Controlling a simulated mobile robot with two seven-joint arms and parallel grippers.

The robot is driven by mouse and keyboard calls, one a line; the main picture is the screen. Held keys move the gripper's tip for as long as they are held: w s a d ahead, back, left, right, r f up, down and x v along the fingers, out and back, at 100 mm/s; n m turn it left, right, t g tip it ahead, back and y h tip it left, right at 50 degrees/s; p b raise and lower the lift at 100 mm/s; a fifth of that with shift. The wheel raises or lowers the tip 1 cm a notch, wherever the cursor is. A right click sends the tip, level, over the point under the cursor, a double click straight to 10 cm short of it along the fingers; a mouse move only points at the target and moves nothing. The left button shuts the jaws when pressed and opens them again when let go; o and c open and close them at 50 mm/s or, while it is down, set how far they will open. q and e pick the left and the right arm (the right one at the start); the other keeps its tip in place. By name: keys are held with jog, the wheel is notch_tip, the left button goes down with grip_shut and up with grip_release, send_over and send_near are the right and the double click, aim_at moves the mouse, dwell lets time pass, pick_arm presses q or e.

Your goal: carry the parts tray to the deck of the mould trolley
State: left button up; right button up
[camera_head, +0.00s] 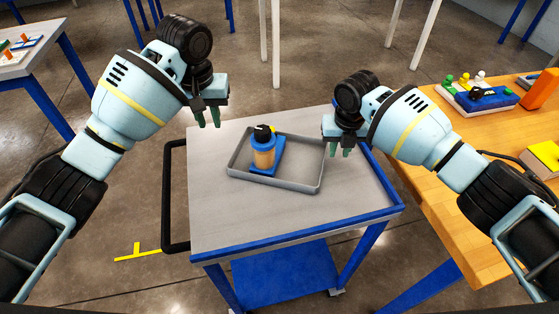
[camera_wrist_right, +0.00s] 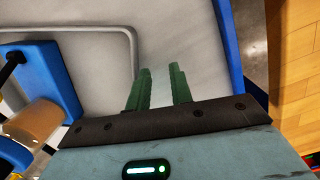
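The grey parts tray (camera_head: 297,184) lies flat on the pale grey deck of a blue-framed trolley (camera_head: 225,215). Inside the tray is an amber and blue container (camera_head: 264,152) with a black top, at a blue block (camera_head: 266,169). My left gripper (camera_head: 208,119) is open and empty, above and beyond the tray's far left side. My right gripper (camera_head: 340,152) is open and empty, just right of the tray's right side. In the right wrist view, a clear gap separates its green fingers (camera_wrist_right: 159,90), and the tray's rim (camera_wrist_right: 134,62) runs to their left, apart from them.
The trolley has a black handle (camera_head: 174,195) at left and a blue lower shelf (camera_head: 285,277). A wooden table (camera_head: 440,215) with a coloured toy board (camera_head: 480,97) stands close at right. Another table (camera_head: 25,62) is at upper left. Bare deck surrounds the tray.

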notch_tip(320, 180, up, 12)
jog(key=s, duration=0.1)
jog(key=shift+f, duration=0.2)
jog(key=shift+s+f, duration=0.1)
jog(key=shift+s, duration=0.05)
dwell(0.4)
